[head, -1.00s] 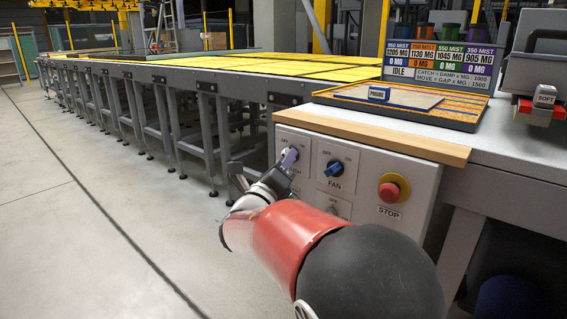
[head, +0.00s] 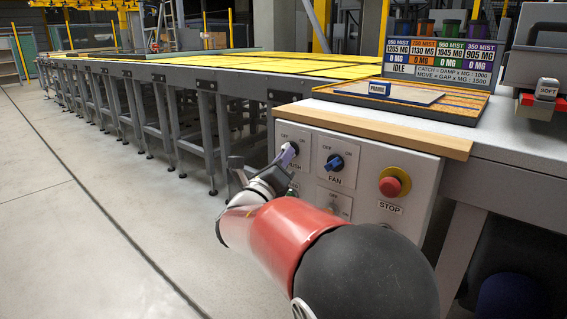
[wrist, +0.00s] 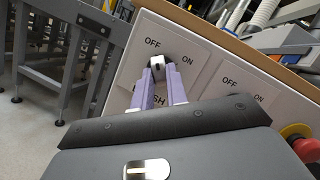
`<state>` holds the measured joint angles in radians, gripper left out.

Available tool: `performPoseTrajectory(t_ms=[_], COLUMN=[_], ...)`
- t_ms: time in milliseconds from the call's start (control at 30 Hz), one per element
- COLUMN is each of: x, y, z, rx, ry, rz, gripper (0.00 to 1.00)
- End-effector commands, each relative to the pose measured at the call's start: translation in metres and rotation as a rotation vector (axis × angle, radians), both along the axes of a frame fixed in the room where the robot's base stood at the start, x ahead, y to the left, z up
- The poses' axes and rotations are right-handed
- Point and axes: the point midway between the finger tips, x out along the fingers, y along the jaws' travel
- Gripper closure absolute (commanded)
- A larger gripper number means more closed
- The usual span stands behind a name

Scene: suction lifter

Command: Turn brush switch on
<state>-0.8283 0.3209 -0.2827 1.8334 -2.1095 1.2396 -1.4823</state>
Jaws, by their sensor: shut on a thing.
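The brush switch is a small dark knob with a pale mark (wrist: 157,64) on a white plate lettered OFF and ON, at the left end of the grey control panel (head: 365,205). My gripper (wrist: 165,74) has its two lilac fingers shut on the knob, one on each side. In the head view my gripper (head: 287,156) reaches the same plate from the lower left and covers most of the knob. Part of the BRUSH lettering is hidden behind the fingers. I cannot tell which way the knob points.
A blue FAN knob (head: 334,163) sits just right on the panel, with another switch (head: 334,205) below it. A red STOP button (head: 390,186) is further right. A wooden edge (head: 375,130) overhangs the panel. The floor to the left is clear.

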Motion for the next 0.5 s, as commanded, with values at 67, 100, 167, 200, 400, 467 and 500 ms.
performPoseTrajectory(t_ms=[67, 100, 167, 200, 400, 467, 500], x=[0.0007, 0.0009, 0.0013, 0.0015, 0.0026, 0.003, 0.0033], y=[0.001, 0.001, 0.0015, 0.0018, 0.0035, 0.0041, 0.0046], z=[-0.0048, -0.0053, -0.0058, -0.0064, -0.0061, -0.0062, -0.0061], rx=[0.046, 0.071, 0.114, 0.143, 0.293, 0.337, 0.368], ry=[-0.036, -0.057, -0.089, -0.113, -0.229, -0.264, -0.288], rz=[0.001, 0.0, 0.001, 0.0, 0.001, 0.001, 0.001], gripper=[1.0, 1.0, 1.0, 1.0, 1.0, 1.0, 1.0])
